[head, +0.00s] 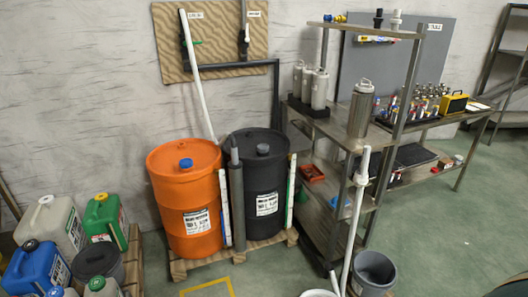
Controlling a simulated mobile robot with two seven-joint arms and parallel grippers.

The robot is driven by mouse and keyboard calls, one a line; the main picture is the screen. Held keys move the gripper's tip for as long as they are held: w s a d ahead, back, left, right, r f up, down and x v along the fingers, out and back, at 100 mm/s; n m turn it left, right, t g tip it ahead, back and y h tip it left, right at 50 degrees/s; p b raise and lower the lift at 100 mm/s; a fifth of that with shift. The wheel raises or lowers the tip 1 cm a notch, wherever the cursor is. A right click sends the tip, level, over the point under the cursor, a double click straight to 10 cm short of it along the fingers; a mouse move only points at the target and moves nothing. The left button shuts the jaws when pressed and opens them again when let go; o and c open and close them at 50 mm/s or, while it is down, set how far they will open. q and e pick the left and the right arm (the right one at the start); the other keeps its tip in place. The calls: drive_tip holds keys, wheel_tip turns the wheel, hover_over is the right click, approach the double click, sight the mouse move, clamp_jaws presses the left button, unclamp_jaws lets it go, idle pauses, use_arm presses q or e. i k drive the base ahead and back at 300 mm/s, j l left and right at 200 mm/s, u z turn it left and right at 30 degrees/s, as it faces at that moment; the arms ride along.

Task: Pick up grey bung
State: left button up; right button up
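Neither of my grippers shows in the head view.
Both drums stand on a wooden pallet (255,246). A dark tube (237,195) stands upright between them. A white lance (196,75) leans behind the orange drum. A metal shelf (345,142) stands at right; another white lance (355,210) stands before it, near a grey bucket (373,274).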

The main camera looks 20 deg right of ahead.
sight(262, 147)
drive_tip(key=z, duration=0.6)
drive_tip(key=i+j+z, duration=0.15)
drive_tip(key=i+z, duration=0.2)
drive_tip(key=i+j+z, duration=0.15)
drive_tip(key=z, duration=0.25)
drive_tip(key=i+j+z, duration=0.45)
drive_tip(key=j, duration=0.2)
drive_tip(key=i+j+z, duration=0.1)
drive_tip(key=i+j, duration=0.3)
drive_tip(key=j, duration=0.3)
drive_tip(key=l+z, duration=0.05)
